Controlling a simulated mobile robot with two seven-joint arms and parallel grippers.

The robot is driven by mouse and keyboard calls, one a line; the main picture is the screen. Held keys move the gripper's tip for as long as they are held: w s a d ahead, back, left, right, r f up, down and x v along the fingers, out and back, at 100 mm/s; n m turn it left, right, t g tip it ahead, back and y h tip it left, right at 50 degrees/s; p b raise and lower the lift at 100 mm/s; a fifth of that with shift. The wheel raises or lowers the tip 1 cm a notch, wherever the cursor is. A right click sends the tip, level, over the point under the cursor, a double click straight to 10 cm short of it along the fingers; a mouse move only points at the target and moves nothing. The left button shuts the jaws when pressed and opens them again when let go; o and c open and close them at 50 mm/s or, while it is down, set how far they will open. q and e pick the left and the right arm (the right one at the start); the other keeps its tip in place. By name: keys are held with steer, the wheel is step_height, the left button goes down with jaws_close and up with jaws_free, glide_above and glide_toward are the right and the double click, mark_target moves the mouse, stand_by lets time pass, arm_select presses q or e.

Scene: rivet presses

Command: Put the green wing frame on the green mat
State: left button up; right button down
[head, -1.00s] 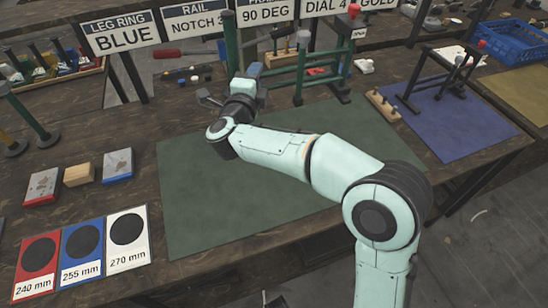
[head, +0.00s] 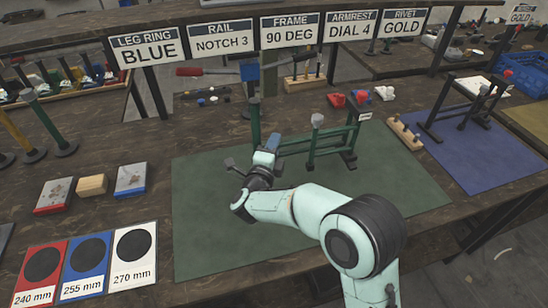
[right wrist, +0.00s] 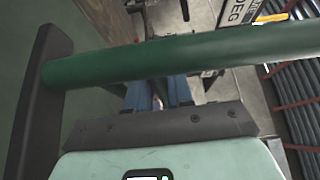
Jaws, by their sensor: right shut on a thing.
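The green wing frame (head: 312,147) has green posts, green rails and dark feet. In the head view it stands upright over the back part of the green mat (head: 215,225). My right gripper (head: 268,150) is shut on it, low at its left side. In the right wrist view a green bar of the frame (right wrist: 200,55) crosses in front of my blue fingers (right wrist: 158,92), with a dark foot plate at its left end. The left foot is hidden behind my gripper in the head view. I cannot tell whether the feet touch the mat. My left gripper is not in view.
A blue mat (head: 480,150) with a dark frame (head: 455,110) lies to the right. A wooden peg block (head: 404,133) stands between the mats. Size cards (head: 85,258) and small blocks (head: 92,185) lie to the left. The green mat's front is bare, partly under my arm.

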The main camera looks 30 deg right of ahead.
steer(key=shift+f+b, duration=0.35)
steer(key=shift+f, duration=1.65)
steer(key=shift+f, duration=0.1)
steer(key=c, duration=1)
jaws_free()
steer(key=shift+f, duration=0.1)
steer(key=v, duration=1.2)
